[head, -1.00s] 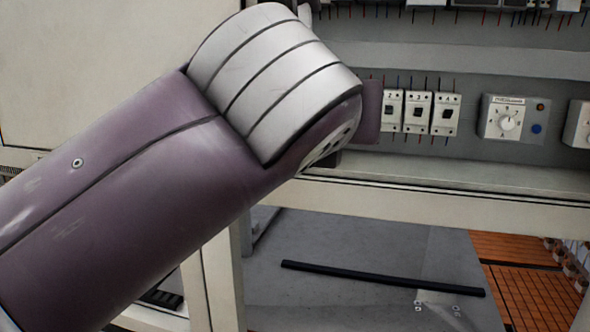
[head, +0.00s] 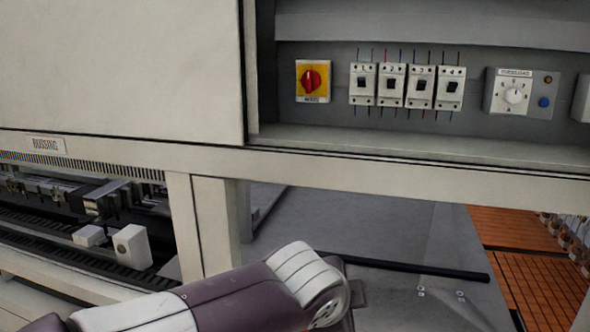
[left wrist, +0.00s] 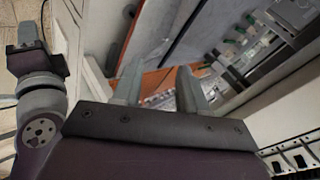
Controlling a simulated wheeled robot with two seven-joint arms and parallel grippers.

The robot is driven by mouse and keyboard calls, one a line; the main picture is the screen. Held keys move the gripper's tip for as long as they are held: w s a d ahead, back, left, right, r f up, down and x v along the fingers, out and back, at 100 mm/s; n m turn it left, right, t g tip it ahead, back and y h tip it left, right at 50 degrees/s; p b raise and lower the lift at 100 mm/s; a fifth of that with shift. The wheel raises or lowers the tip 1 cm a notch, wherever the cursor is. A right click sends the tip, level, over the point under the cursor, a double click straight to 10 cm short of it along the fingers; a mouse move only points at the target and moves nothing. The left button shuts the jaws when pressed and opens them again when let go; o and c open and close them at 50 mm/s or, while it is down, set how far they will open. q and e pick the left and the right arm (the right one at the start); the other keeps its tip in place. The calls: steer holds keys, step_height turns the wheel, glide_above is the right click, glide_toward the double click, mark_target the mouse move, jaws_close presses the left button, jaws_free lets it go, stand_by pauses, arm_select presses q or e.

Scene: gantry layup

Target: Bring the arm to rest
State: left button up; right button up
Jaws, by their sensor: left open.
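My left arm (head: 235,298) lies low across the bottom of the head view, below the frame of the panel. Its gripper fingers are not visible there. In the left wrist view my left gripper (left wrist: 158,88) shows two grey fingers standing apart with nothing between them. Beyond the fingertips are an orange surface and blurred rows of parts. My right gripper does not show in the head view.
The electrical panel holds a red rotary switch (head: 312,81), several breakers (head: 407,86) and an overload dial box (head: 521,93). A pale beam (head: 400,182) runs beneath it. A black bar (head: 420,268) lies on the grey surface, left of orange panels (head: 540,285).

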arm_select(q)
steer(key=a+f+n+g+y+b, duration=0.1)
steer(key=a+f+n, duration=0.2)
steer(key=f, duration=0.3)
steer(key=s+a+f+n+g+b, duration=0.1)
steer(key=a+f+n, duration=0.2)
steer(key=f, duration=0.3)
steer(key=a+f+n+g+y+b, duration=0.1)
steer(key=a+f+n+b, duration=0.15)
steer(key=f, duration=0.35)
steer(key=s+a+f+n+g+y+b, duration=0.1)
steer(key=s+a+f+n+b, duration=0.2)
steer(key=a+f, duration=0.5)
steer(key=s+a+f+n+g+y+b, duration=0.1)
steer(key=s+a+f+n+g+b, duration=0.1)
steer(key=s+a+f+n, duration=0.4)
step_height(320, 180, down, 6)
steer(key=a+b, duration=0.1)
steer(key=a, duration=0.1)
steer(key=shift+s+a+r+g+b, duration=0.2)
steer(key=shift+s+a+g+b, duration=0.05)
steer(key=shift+a+g+b, duration=0.1)
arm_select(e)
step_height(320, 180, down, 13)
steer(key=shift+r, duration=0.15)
arm_select(q)
steer(key=shift+n, duration=0.25)
steer(key=shift+w+d, duration=0.1)
